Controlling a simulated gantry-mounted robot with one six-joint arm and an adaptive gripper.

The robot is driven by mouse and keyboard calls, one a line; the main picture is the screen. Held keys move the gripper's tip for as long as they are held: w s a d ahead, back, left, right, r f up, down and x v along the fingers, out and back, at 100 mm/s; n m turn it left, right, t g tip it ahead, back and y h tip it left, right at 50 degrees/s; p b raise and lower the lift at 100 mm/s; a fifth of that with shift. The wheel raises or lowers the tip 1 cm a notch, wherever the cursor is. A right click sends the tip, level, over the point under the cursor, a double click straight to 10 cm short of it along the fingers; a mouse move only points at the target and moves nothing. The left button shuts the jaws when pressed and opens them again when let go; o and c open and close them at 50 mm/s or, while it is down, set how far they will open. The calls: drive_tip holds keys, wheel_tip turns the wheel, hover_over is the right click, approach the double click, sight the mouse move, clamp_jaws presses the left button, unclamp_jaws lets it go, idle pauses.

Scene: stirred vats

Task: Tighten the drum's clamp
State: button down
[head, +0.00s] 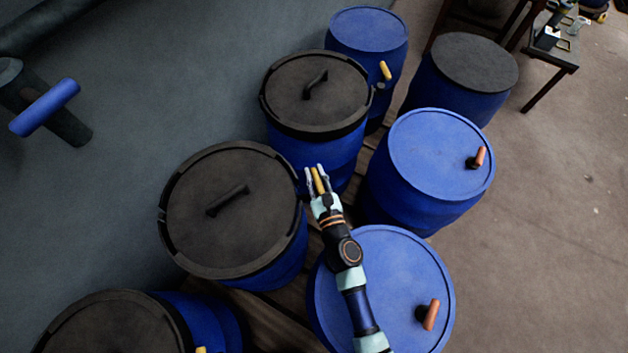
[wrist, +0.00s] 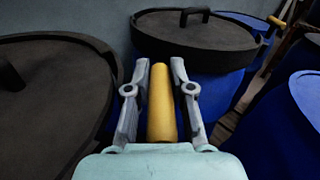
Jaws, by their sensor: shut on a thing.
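My gripper (head: 316,171) is shut on a yellow clamp lever (head: 318,183), between the left black-lidded drum (head: 225,170) and the back black-lidded drum (head: 300,72). In the wrist view the yellow lever (wrist: 161,105) lies lengthwise between the two grey fingers of the gripper (wrist: 160,72). The lever's attachment is hidden, but it sits close beside the left drum's rim. That drum's lid (wrist: 50,85) fills the left of the wrist view. A dark band runs around its lid, with a small break at the left side.
Blue-lidded drums with orange handles stand at right (head: 430,150) and below my arm (head: 400,270). Another blue-lidded drum (head: 365,28) and a dark-topped drum (head: 475,62) stand behind. A second yellow lever (head: 385,70) sticks up by the back drum. Open floor (head: 550,210) lies right.

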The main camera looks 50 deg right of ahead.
drive_tip(key=shift+s+d+f+m+g+h+b, duration=0.1)
drive_tip(key=shift+m+g+h+b, duration=0.5)
drive_tip(key=shift+h+b, duration=0.4)
drive_tip(key=c, duration=1)
unclamp_jaws()
drive_tip(key=v, duration=1.2)
